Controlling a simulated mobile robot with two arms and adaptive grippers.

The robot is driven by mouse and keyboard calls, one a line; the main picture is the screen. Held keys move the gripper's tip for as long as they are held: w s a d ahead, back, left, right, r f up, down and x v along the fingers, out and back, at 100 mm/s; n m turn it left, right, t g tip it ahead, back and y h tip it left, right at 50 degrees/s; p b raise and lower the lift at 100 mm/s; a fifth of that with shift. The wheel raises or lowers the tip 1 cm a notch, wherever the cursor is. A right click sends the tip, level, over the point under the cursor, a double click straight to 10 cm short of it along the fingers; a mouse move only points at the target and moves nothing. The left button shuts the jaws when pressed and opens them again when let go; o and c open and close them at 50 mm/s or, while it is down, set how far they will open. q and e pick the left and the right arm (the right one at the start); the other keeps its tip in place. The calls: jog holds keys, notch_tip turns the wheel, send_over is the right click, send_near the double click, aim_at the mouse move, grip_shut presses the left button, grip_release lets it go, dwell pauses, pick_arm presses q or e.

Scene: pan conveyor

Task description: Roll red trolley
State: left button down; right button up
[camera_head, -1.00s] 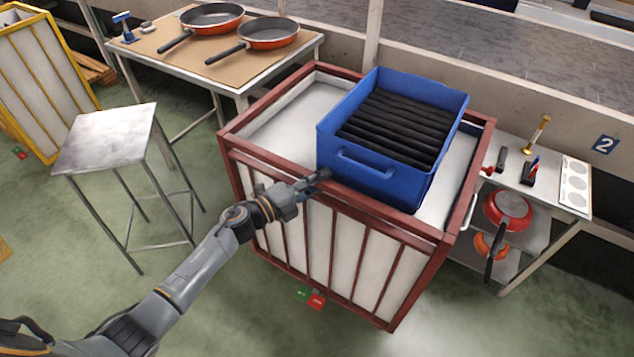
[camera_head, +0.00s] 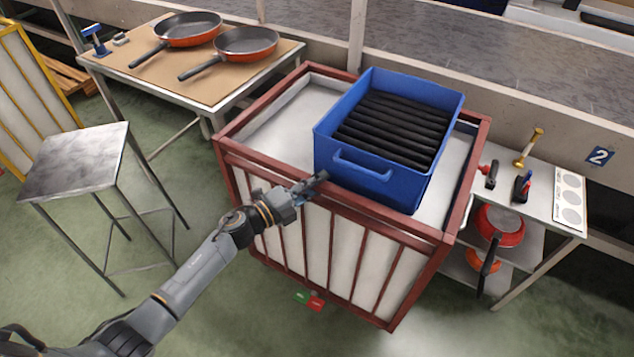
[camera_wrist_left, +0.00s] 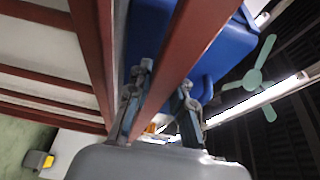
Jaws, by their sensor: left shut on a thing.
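The red trolley (camera_head: 388,231) is a red-framed cart with pale side panels, standing in the middle of the head view. A blue crate (camera_head: 376,178) with several black bars in it rests on top of the trolley. My left gripper (camera_head: 318,183) is at the trolley's near top rail and is shut on it. In the left wrist view the red rail (camera_wrist_left: 172,75) passes between the two fingers of my left gripper (camera_wrist_left: 160,98). The green and red pedals (camera_head: 309,299) show at the trolley's bottom. My right gripper is not in view.
A metal stool (camera_head: 78,158) stands left of the trolley. A table with two pans (camera_head: 188,60) is behind left. A white shelf unit (camera_head: 540,205) with tools and pans stands close on the right. The conveyor (camera_head: 480,50) runs behind. Open green floor lies in front.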

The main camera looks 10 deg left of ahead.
pick_arm(q)
jog(key=c, duration=1.2)
grip_release()
jog(key=shift+w, duration=0.15)
jog(key=shift+o, duration=0.2)
jog(key=v, duration=1.2)
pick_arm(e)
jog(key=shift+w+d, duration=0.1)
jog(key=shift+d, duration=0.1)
